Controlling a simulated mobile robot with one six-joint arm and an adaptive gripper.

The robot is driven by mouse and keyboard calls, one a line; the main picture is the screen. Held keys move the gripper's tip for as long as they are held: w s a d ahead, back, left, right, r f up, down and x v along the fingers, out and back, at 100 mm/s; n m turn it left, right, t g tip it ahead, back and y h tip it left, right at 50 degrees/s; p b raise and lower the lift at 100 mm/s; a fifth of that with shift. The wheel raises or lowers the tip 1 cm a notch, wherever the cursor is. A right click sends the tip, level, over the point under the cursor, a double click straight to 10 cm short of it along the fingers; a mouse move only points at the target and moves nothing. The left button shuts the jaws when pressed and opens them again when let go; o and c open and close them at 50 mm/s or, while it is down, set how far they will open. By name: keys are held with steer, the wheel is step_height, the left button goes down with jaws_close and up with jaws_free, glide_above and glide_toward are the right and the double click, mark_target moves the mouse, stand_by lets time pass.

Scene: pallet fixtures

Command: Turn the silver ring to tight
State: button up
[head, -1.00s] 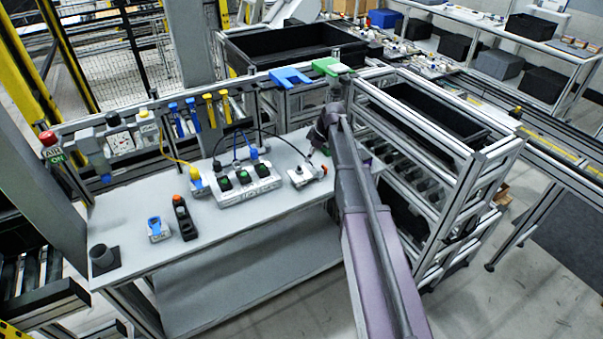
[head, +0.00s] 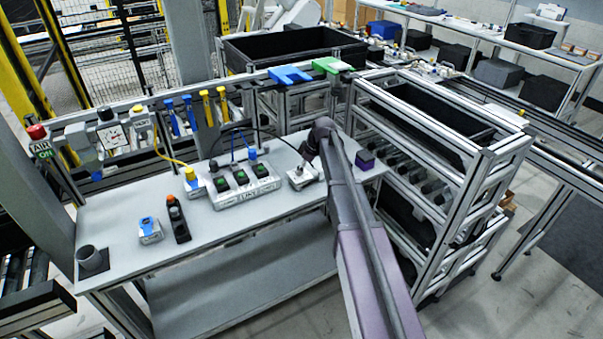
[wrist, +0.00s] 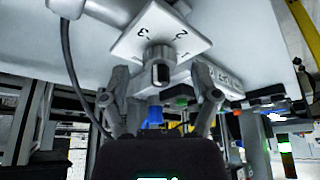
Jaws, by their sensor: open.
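In the wrist view a pale square plate marked with numerals such as 2 and 3 bears a round silver-grey collar (wrist: 158,52) with a dark-and-light knob end at its middle. I take this collar for the silver ring, but cannot tell for sure. My gripper (wrist: 160,84) is open, with one finger on each side of the knob and nothing visibly held. Contact with the ring cannot be made out. In the head view the small grey box (head: 302,177) on the bench is beside my arm's end; my fingers are too small to tell there.
A block with several green-topped switches (head: 241,183) stands just left of the box. A black upright device (head: 178,220) and a blue-and-white unit (head: 149,231) stand further left. A black cable arches over the bench. A shelf rack (head: 484,200) is close on the right.

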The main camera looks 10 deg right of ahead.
steer(key=shift+w+a+f, duration=0.1)
steer(key=shift+f, duration=0.25)
jaws_close()
